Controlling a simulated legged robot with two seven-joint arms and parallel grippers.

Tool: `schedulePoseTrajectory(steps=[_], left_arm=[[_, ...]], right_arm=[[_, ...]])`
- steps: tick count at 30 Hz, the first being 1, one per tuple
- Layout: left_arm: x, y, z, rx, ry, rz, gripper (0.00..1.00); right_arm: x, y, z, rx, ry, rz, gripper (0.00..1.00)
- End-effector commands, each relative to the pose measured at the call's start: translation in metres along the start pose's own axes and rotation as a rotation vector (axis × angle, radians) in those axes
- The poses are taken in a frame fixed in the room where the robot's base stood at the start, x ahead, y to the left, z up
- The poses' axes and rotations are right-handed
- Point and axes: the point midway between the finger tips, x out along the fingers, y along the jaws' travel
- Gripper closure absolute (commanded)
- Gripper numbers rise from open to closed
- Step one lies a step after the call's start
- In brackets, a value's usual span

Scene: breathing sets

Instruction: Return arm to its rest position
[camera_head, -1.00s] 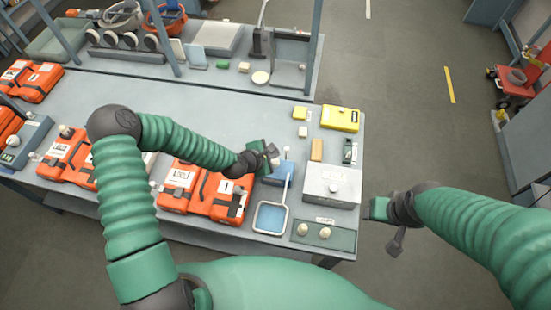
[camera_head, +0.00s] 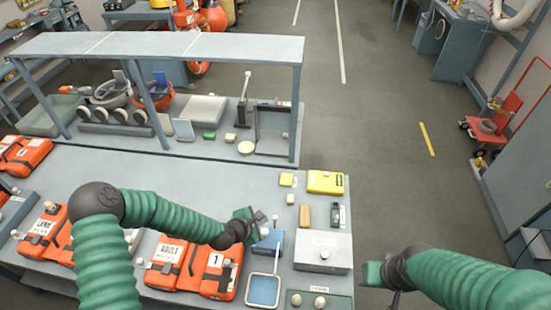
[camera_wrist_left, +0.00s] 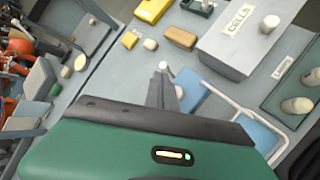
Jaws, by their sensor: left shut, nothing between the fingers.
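My left arm (camera_head: 165,212) reaches in from the left over the bench. My left gripper (camera_head: 264,218) is shut and empty, above and just behind a small blue box (camera_head: 268,243). In the left wrist view its dark fingers (camera_wrist_left: 162,90) are together with nothing between them, and a blue-bottomed framed tray (camera_wrist_left: 255,130) lies beyond. My right arm (camera_head: 470,280) comes in from the right, beside the bench. My right gripper (camera_head: 378,276) is over the floor off the bench's right edge. Its fingers are too unclear to read.
Orange breathing-set cases (camera_head: 168,267) lie left of the left gripper. A grey box (camera_head: 323,250), yellow case (camera_head: 325,182) and tan block (camera_head: 305,216) stand right. A raised shelf (camera_head: 170,48) spans the back. The bench's middle (camera_head: 200,180) is clear.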

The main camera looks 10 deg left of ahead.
Motion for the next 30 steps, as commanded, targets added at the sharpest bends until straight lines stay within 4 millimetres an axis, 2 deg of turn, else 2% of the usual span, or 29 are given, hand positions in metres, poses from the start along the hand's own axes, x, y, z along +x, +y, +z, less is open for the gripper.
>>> schedulePoseTrajectory(steps=[2, 4, 5, 8, 12, 15, 18, 21, 23, 30], left_arm=[[0.001, -0.004, -0.001, 0.030, 0.002, -0.009, 1.00], [0.002, -0.017, -0.006, 0.148, 0.010, -0.045, 1.00], [0.002, -0.026, -0.010, 0.231, 0.015, -0.073, 1.00], [-0.008, -0.059, -0.032, 0.621, 0.045, -0.198, 1.00], [-0.049, -0.093, -0.071, 1.201, 0.081, -0.410, 1.00], [-0.086, -0.108, -0.092, 1.522, 0.078, -0.540, 1.00], [-0.119, -0.123, -0.104, 1.739, 0.042, -0.630, 1.00], [-0.140, -0.134, -0.109, 1.860, 0.000, -0.680, 1.00], [-0.147, -0.136, -0.110, 1.895, -0.017, -0.694, 1.00], [-0.152, -0.136, -0.108, 1.909, -0.026, -0.703, 1.00]], right_arm=[[0.004, 0.000, 0.001, 0.000, 0.000, 0.000, 0.48], [0.016, 0.000, 0.004, 0.000, 0.000, 0.000, 0.48], [0.024, 0.000, 0.006, 0.000, 0.000, 0.000, 0.48], [0.059, 0.000, 0.014, 0.000, 0.000, 0.000, 0.48], [0.109, 0.000, 0.026, 0.000, -0.001, 0.000, 0.48], [0.139, 0.000, 0.033, 0.000, -0.001, 0.000, 0.48], [0.159, 0.000, 0.038, 0.000, 0.000, 0.000, 0.48], [0.168, 0.000, 0.040, 0.000, 0.000, 0.000, 0.48], [0.169, 0.000, 0.040, 0.000, 0.000, 0.000, 0.48], [0.166, 0.000, 0.039, 0.000, 0.001, 0.000, 0.48]])
